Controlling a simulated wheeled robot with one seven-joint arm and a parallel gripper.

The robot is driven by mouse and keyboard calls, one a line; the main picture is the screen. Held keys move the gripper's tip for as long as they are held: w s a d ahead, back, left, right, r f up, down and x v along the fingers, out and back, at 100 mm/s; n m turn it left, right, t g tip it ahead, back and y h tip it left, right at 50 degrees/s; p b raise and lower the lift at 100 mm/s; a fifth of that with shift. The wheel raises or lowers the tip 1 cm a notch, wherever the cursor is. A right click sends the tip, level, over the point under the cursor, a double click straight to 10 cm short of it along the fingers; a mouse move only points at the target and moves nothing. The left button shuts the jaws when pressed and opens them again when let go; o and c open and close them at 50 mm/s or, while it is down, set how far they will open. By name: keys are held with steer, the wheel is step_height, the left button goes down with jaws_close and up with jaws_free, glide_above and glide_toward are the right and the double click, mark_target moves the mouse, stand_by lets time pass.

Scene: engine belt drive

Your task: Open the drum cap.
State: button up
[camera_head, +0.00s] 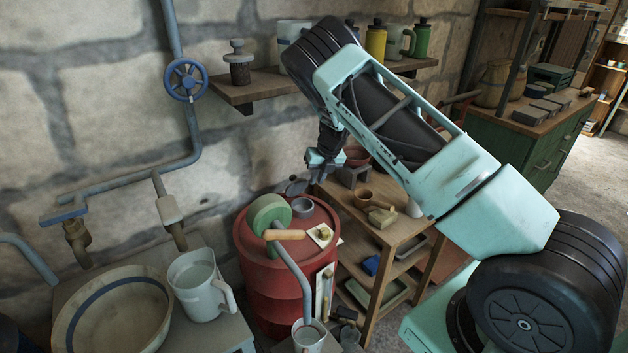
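A red drum (262,285) stands on the floor near the middle of the view. On its top are a green wheel (268,214) with a wooden handle (284,235) and a small grey round piece (303,207). The grey piece may be the drum cap; I cannot tell for sure. A grey bent spout runs from the wheel down to a mug. My gripper (312,175) is above and behind the right side of the drum top, apart from the grey piece. Its fingers are small and dark, and their opening is unclear.
A wooden shelf unit (405,228) with bowls and small items stands right of the drum. A white pitcher (197,287) and a large basin (110,315) are at the left. A wall shelf (245,92) with bottles is behind my arm. A small tile (325,234) lies on the drum top.

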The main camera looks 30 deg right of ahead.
steer(key=o, duration=0.5)
steer(key=shift+w+m, duration=0.3)
steer(key=w+m+t+b, duration=0.1)
steer(key=w+m, duration=0.1)
steer(key=w+m+t+b, duration=0.1)
steer(key=w+m, duration=0.1)
steer(key=m, duration=0.1)
steer(key=w+r+m+t+h+b, duration=0.1)
steer(key=w+m+t, duration=0.1)
steer(key=w, duration=0.1)
steer(key=shift+d, duration=0.35)
steer(key=m+g+b, duration=0.3)
steer(key=m+b, duration=0.4)
steer(key=m, duration=1.8)
glide_toward(293, 176)
steer(key=shift+x, duration=0.75)
steer(key=shift+f, duration=0.15)
steer(key=shift+p+x, duration=0.75)
steer(key=shift+x, duration=2.8)
steer(key=shift+w, duration=0.1)
jaws_close()
